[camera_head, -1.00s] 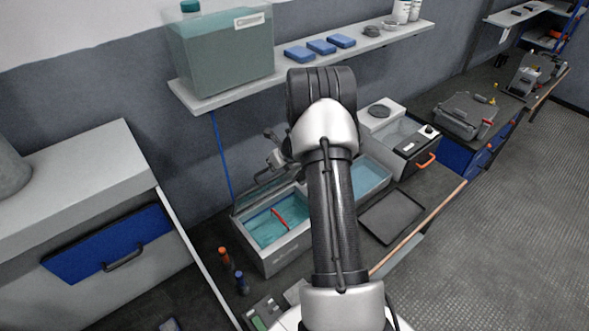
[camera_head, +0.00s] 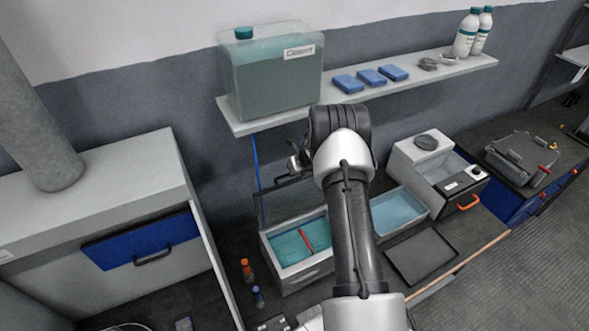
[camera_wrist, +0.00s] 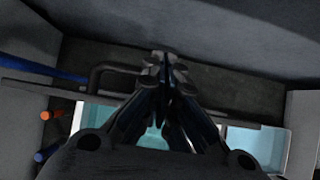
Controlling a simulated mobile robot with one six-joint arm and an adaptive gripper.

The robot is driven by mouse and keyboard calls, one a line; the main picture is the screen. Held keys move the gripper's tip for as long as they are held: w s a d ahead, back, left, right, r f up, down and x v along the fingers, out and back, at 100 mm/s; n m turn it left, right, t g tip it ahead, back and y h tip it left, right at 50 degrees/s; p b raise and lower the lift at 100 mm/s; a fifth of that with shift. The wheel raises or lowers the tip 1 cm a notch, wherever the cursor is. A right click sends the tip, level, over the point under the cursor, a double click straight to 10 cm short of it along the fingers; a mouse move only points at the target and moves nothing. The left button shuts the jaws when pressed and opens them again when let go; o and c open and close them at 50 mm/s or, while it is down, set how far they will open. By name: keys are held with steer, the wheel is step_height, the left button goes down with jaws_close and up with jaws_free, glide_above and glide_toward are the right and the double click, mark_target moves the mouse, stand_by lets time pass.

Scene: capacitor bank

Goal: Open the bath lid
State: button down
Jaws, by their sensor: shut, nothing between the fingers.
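The bath (camera_head: 297,270) is a grey box with teal liquid and a red stick-like item inside. Its clear, dark-edged lid (camera_head: 281,204) stands raised, roughly upright, along the bath's back edge. In the wrist view the lid shows as a dark edge (camera_wrist: 60,95) with a bar handle (camera_wrist: 98,72). My gripper (camera_wrist: 165,62) is shut and empty, with its fingertips just right of the handle. I cannot tell whether they touch the lid. In the head view my gripper (camera_head: 294,166) is partly hidden behind my arm, above the lid.
A second bath (camera_head: 400,212) stands to the right, beside a lidded machine with an orange handle (camera_head: 468,202). A black tray (camera_head: 421,256) lies in front. Orange (camera_head: 246,270) and blue (camera_head: 258,297) bottles stand left. A shelf (camera_head: 400,86) with a large tank (camera_head: 275,80) overhangs behind.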

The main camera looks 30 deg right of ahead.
stand_by(0.3)
steer(key=v, duration=1.2)
